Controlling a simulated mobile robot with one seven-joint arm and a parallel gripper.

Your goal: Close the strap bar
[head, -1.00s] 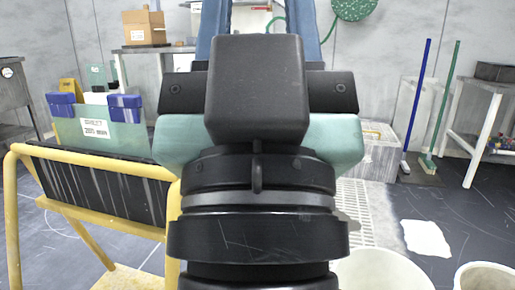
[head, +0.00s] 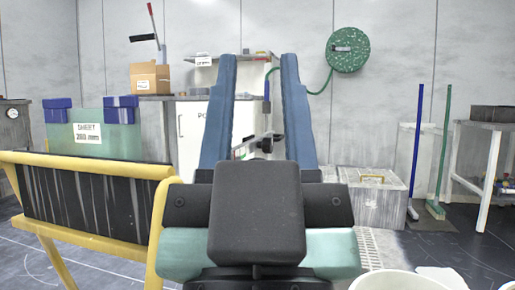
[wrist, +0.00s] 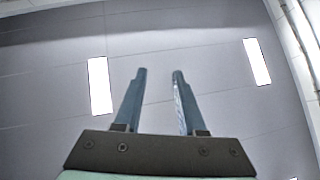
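My gripper (head: 259,58) points up and away in the middle of the head view. Its two blue fingers stand apart with nothing held between them. In the wrist view the open fingers (wrist: 160,73) point toward the ceiling, and no work object shows there. I cannot make out for certain which thing is the strap bar. A raised lever with a red grip (head: 152,22) stands at the back left, beside a cardboard box. A small metal fitting (head: 262,142) shows between the fingers, farther back; my arm partly hides it.
A yellow frame with a dark panel (head: 90,205) stands close on the left, a green bin with blue clips (head: 122,140) behind it. A grey chest (head: 378,205), blue pole (head: 416,150) and table (head: 490,150) stand right. A pale tub (head: 405,282) is close at the front.

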